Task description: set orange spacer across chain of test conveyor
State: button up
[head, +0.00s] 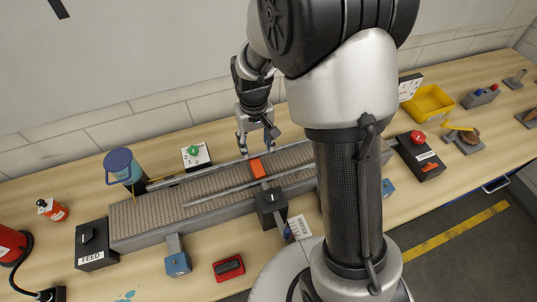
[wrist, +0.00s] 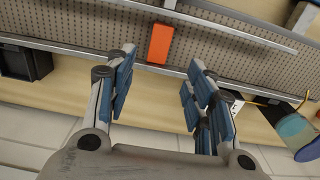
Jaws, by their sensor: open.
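The orange spacer (head: 257,168) lies on the grey chain of the test conveyor (head: 150,212), near the middle of its length. In the wrist view the spacer (wrist: 160,43) lies crosswise on the chain (wrist: 225,48), between the two side rails, with its near end close to the rail. My gripper (head: 256,146) is just behind the conveyor's back edge. In the wrist view my gripper (wrist: 158,68) has its blue-padded fingers spread apart, with nothing between them. The spacer is beyond the fingertips, apart from them.
A black box on a bracket (head: 271,207) stands at the conveyor's front. A FEED box (head: 93,245) is at its left end. A blue mug (head: 122,168) and a green-button box (head: 195,154) stand behind. A yellow bin (head: 428,103) is at right.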

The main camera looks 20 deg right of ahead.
jog(key=s+r+t, duration=0.1)
jog(key=s+r, duration=0.3)
jog(key=r, duration=0.3)
jog(key=s+r+t, duration=0.1)
jog(key=s+r, duration=0.4)
jog(key=r, duration=0.3)
jog(key=s+r+t, duration=0.2)
jog(key=s+r, duration=0.3)
jog(key=s, duration=0.8)
